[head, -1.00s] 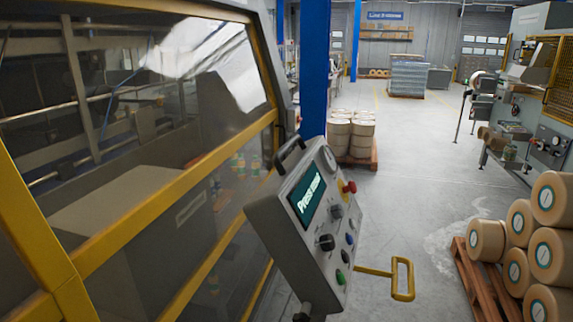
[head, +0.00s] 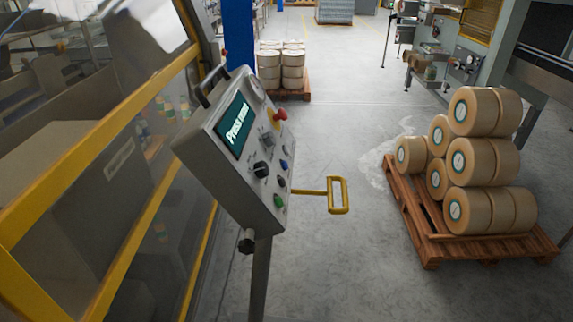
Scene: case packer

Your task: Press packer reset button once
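The packer's grey control panel (head: 205,160) stands tilted on a post, left of centre in the head view. Its dark teal screen (head: 235,125) shows text beginning "Press"; the rest is hard to read. Below and beside the screen are a red mushroom button (head: 279,115) on a yellow base, a black knob (head: 261,169), a small blue button (head: 284,165) and a green button (head: 279,201). The button labels are too small to read, so I cannot tell which one is reset. Neither of my grippers is in view.
The packer's yellow-framed clear guard (head: 100,155) fills the left side. A yellow handle (head: 338,195) sticks out right of the panel. A wooden pallet (head: 428,245) with stacked tan rolls (head: 484,160) stands at the right. The grey floor between is clear.

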